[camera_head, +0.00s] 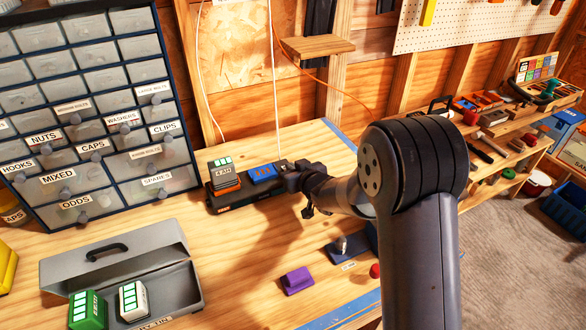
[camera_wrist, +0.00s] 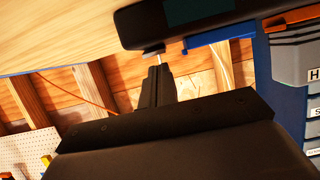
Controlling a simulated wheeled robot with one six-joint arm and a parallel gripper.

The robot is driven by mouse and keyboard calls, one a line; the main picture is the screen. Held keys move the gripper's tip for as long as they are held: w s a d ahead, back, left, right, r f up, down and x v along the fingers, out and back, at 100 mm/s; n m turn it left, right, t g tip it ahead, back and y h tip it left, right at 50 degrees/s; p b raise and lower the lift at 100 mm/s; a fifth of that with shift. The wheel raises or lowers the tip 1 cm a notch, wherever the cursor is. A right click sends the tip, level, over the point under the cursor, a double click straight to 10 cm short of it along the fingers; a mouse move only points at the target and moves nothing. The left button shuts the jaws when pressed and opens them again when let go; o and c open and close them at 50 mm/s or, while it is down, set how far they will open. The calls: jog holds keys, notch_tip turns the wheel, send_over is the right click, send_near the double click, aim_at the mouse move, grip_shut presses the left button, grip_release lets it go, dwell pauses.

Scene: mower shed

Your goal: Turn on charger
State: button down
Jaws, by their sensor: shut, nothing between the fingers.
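The charger (camera_head: 238,194) is a long black unit on the bench below the drawer cabinet. A white-and-green battery sits in its orange bay (camera_head: 224,182); its blue bay (camera_head: 262,173) looks empty. My gripper (camera_head: 291,176) is at the charger's right end, very close to it. In the wrist view, my gripper (camera_wrist: 158,72) is shut and empty, its tips just beside the charger's dark body (camera_wrist: 140,30). A small pale metallic piece (camera_wrist: 153,51) shows by the tips; I cannot tell whether they touch it. The fingers partly hide the charger's right end.
A grey toolbox (camera_head: 120,262) with green and white batteries lies at front left. A purple block (camera_head: 297,280) and a blue fixture (camera_head: 352,250) are on the bench at front. The drawer cabinet (camera_head: 85,110) stands behind left. Clear bench lies between toolbox and purple block.

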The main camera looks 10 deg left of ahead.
jog(key=shift+f, duration=0.25)
jog(key=shift+f+b, duration=0.15)
jog(key=shift+b, duration=0.15)
jog(key=shift+f+b, duration=0.15)
jog(key=shift+b, duration=0.2)
jog(key=f+b, duration=0.1)
jog(key=b, duration=0.2)
jog(key=shift+s+d+t, duration=0.1)
jog(key=shift+t, duration=0.2)
jog(key=shift+r+p, duration=0.35)
jog(key=shift+r, duration=0.3)
jog(key=r, duration=0.1)
jog(key=r+p, duration=0.1)
jog(key=r, duration=0.2)
jog(key=shift+s+d, duration=0.2)
jog(key=shift+s, duration=0.15)
jog(key=s+d+b, duration=0.2)
jog(key=s+d, duration=0.4)
jog(key=s, duration=0.1)
jog(key=shift+s+r, duration=0.3)
jog(key=shift+r, duration=0.1)
jog(key=shift+w+a, duration=0.1)
jog(key=shift+a, duration=0.05)
